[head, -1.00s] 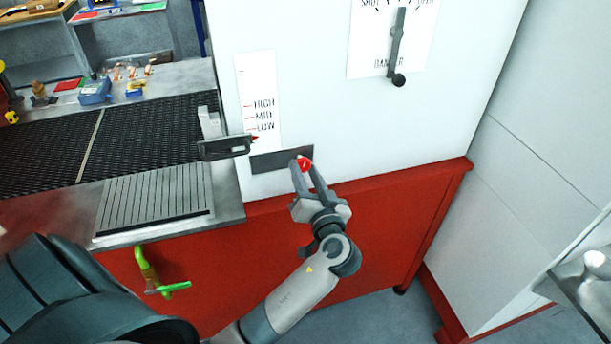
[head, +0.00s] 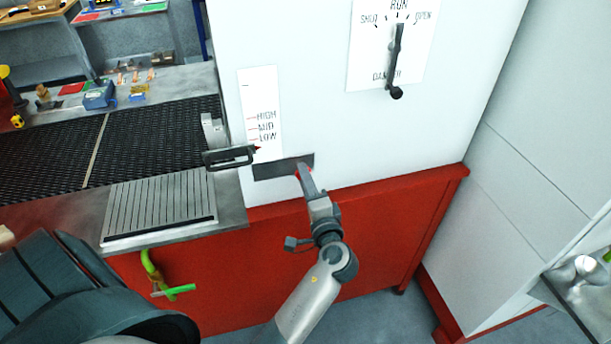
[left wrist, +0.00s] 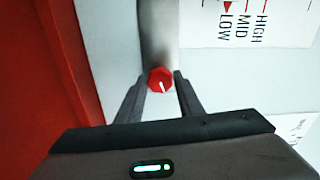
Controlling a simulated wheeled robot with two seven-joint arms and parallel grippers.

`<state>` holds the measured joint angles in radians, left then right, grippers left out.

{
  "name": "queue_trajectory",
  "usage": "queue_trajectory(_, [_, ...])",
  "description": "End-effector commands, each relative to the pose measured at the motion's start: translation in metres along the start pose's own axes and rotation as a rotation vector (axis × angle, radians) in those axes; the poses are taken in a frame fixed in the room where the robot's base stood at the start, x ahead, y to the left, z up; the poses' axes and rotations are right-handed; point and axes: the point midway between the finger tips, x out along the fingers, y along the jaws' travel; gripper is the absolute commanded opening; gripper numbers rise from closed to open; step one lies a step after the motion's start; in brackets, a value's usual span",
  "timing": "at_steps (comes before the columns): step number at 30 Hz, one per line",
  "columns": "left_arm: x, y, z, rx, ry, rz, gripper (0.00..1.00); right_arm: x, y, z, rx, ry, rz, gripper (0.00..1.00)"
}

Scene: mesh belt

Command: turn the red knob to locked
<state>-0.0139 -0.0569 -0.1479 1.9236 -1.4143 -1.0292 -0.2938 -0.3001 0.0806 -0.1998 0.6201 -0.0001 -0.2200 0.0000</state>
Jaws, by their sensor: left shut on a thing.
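No locked marking can be read. My right gripper is not in view.
A slide lever (head: 228,157) with a HIGH, MID, LOW scale (head: 263,110) is just up and left of the knob. A black-handled lever (head: 395,65) is on a sign higher up. A green-handled valve (head: 160,280) is on the red front, lower left.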

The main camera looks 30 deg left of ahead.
Motion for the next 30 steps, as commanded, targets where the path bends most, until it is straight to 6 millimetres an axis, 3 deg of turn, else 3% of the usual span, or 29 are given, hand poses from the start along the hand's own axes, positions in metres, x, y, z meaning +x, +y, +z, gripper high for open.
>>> queue_trajectory(12, [-0.001,-0.001,-0.001,0.29,0.002,0.003,0.11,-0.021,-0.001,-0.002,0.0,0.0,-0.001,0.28])
queue_trajectory(30, [-0.001,0.001,-0.001,0.356,0.002,0.002,0.11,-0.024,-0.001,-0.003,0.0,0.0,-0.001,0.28])
